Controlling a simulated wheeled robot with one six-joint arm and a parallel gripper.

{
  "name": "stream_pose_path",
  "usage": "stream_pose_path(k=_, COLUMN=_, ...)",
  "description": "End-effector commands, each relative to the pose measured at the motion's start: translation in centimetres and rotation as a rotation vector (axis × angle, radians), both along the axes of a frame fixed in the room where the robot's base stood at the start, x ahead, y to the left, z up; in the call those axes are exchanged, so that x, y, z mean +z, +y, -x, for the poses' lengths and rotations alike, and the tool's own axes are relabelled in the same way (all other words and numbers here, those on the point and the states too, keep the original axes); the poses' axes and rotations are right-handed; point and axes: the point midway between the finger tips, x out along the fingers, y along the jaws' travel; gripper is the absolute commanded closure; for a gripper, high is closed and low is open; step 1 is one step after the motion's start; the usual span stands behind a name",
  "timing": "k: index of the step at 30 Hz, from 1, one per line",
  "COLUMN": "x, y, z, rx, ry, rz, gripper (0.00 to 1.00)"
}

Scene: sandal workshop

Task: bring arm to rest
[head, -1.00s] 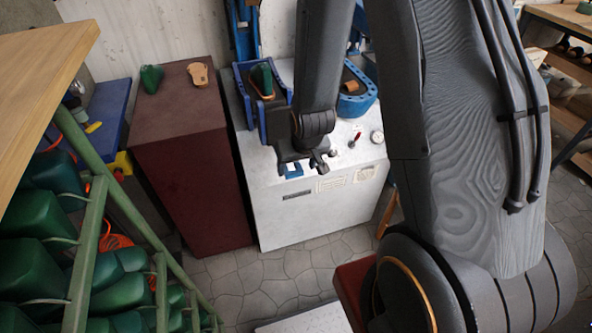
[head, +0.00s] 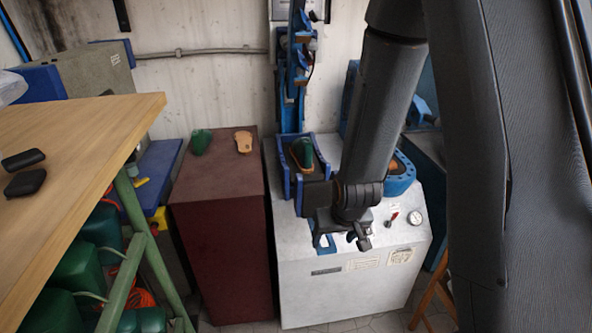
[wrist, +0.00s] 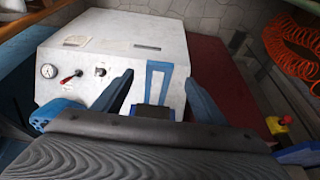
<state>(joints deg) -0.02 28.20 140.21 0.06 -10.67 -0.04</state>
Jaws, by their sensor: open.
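My gripper (head: 340,230) hangs at the end of my dark grey arm, in front of the white press cabinet (head: 345,285) in the head view. The cabinet top (wrist: 110,45) lies beyond the fingers there. A green last on a tan sole (head: 302,155) sits in the blue-sided holder on the press, behind my gripper and apart from it. My forearm hides part of the press.
A dark red cabinet (head: 225,240) stands left of the press, carrying a green last (head: 201,142) and a tan sole (head: 243,141). A wooden tabletop (head: 80,150) and green rack (head: 145,255) occupy the left. An orange coiled hose (wrist: 292,45) shows in the wrist view.

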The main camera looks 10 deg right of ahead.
Motion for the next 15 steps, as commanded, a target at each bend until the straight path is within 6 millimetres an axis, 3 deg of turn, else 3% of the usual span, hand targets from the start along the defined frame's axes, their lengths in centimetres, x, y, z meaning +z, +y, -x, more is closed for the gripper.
stream_pose_path(k=5, x=1.9, y=0.0, z=1.0, rx=0.0, ry=0.029, rz=0.0, gripper=0.34)
stream_pose_path(k=15, x=9.3, y=0.1, z=8.0, rx=-0.001, ry=0.193, rz=-0.001, gripper=0.34)
